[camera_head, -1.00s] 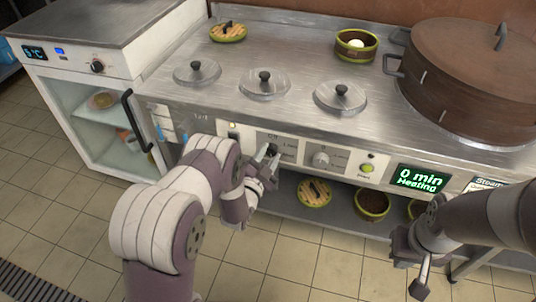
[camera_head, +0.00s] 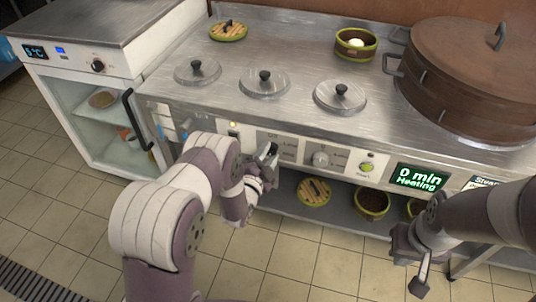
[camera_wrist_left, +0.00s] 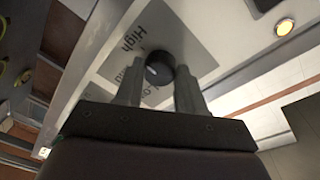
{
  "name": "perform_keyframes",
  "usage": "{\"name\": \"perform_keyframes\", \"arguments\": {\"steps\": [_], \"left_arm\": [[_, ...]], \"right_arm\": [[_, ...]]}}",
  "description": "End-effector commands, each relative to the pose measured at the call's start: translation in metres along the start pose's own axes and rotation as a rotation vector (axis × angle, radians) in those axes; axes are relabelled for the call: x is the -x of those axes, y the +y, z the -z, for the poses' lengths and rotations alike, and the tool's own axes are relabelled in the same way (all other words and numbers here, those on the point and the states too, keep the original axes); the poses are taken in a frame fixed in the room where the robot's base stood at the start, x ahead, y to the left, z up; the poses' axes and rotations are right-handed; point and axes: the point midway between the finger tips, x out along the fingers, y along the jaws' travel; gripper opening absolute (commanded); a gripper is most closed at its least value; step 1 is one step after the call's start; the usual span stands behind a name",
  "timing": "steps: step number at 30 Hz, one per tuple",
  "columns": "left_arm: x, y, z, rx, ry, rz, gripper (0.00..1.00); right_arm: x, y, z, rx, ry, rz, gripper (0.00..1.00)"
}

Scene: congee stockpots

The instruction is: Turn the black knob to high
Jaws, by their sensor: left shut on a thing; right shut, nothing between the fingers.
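The black knob (camera_wrist_left: 160,68) is on the grey control panel in the left wrist view, with a pale mark on its face. A "High" label (camera_wrist_left: 137,38) is printed beside it; another label nearer the fingers is partly covered. My left gripper (camera_wrist_left: 160,80) is shut on the knob, one finger on each side. In the head view my left gripper (camera_head: 268,153) is at the panel front and hides most of the knob. My right gripper (camera_head: 409,264) is shut and empty, in front of the counter at the lower right.
A white knob (camera_head: 320,159) and a green button (camera_head: 367,167) sit right of my left gripper on the panel. A display (camera_head: 417,178) reads "0 min Heating". Lidded pots (camera_head: 265,82) are set in the counter; a large brown steamer (camera_head: 470,80) stands right.

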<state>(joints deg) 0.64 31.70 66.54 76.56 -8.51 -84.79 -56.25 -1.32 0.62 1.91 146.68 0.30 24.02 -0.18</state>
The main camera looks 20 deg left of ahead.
Motion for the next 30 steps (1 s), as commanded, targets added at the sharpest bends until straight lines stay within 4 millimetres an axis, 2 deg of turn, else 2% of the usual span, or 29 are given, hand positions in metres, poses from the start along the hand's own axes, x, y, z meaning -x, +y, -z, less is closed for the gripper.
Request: {"name": "perform_keyframes", "arguments": {"steps": [3,4,6,14,17,20,27,30], "left_arm": [[0.001,0.002,-0.001,0.000,-0.003,-0.006,0.08],[0.001,0.002,-0.001,0.000,-0.003,-0.006,0.45],[0.001,0.002,-0.001,0.001,-0.003,-0.005,0.64],[0.001,0.001,0.000,0.001,-0.001,-0.002,0.64],[0.008,0.000,0.000,0.001,-0.002,-0.004,0.64],[0.029,-0.002,0.001,0.002,-0.004,-0.005,0.64],[0.095,-0.001,0.000,0.002,-0.005,-0.005,0.64],[0.113,0.000,0.000,0.001,-0.004,-0.004,0.64]], "right_arm": [[0.000,0.000,0.000,0.000,0.000,0.000,0.00],[0.000,0.000,0.000,0.000,0.000,0.000,0.00],[0.000,0.000,0.000,0.000,0.000,0.000,0.00],[0.000,0.000,0.000,0.000,0.000,0.000,0.00],[0.003,0.000,0.000,0.000,0.000,0.000,0.00],[0.010,0.000,0.001,0.000,0.000,0.000,0.00],[0.022,0.000,0.003,0.000,0.000,0.000,0.00],[0.024,0.000,0.003,0.000,0.000,0.000,0.00]]}}
